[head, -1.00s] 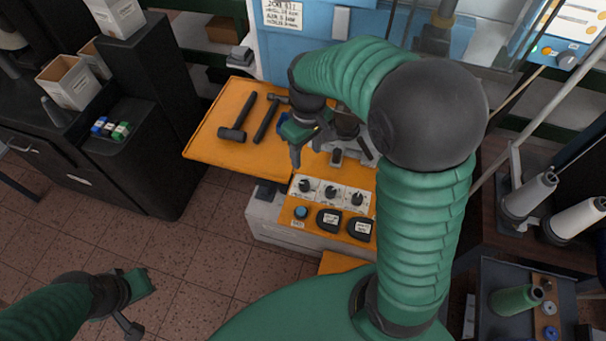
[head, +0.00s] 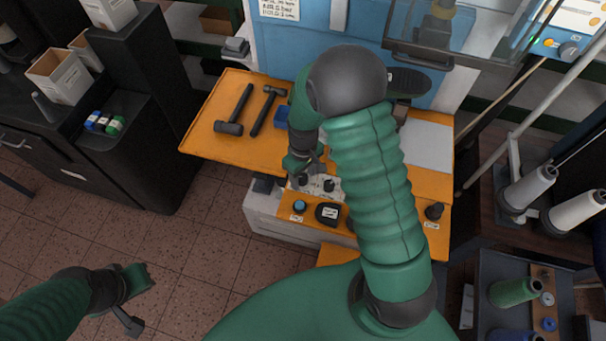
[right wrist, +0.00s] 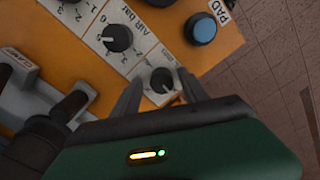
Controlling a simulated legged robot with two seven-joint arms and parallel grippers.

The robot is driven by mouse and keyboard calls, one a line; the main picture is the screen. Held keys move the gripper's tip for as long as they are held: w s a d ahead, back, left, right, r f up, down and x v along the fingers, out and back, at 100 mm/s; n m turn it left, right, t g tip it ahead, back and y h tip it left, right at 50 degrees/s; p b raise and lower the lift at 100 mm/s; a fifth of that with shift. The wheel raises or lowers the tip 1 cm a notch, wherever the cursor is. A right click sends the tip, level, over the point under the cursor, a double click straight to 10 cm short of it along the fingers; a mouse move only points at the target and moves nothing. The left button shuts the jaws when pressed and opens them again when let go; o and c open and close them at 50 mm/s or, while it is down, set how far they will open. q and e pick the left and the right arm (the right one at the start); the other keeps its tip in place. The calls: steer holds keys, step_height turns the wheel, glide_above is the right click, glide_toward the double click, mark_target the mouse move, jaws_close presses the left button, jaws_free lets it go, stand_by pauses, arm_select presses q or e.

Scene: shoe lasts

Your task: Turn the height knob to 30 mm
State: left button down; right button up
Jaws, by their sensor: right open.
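Three black knobs on white scale plates sit in a row on the orange machine panel. In the right wrist view the end knob (right wrist: 163,80), nearest the blue button, lies between the fingertips of my right gripper (right wrist: 160,84). The small print on its plate is too blurred to read, as is its setting. The middle knob (right wrist: 118,38) has a plate marked "AIR bar". In the head view my right gripper (head: 304,180) is open over the end of the knob row and hides the end knob. My left gripper (head: 133,300) is open and empty, over the floor at lower left.
A blue button (right wrist: 202,29) labelled "PAD" is close beside the end knob. Black parts (head: 327,213) sit along the panel front. Two hammers (head: 233,112) lie on the orange table (head: 200,140). Thread cones (head: 527,187) stand at right.

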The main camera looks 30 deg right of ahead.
steer(key=shift+s+a+r, duration=0.1)
steer(key=shift+s+r, duration=0.05)
steer(key=shift+c, duration=0.2)
steer(key=shift+c, duration=1.2)
jaws_close()
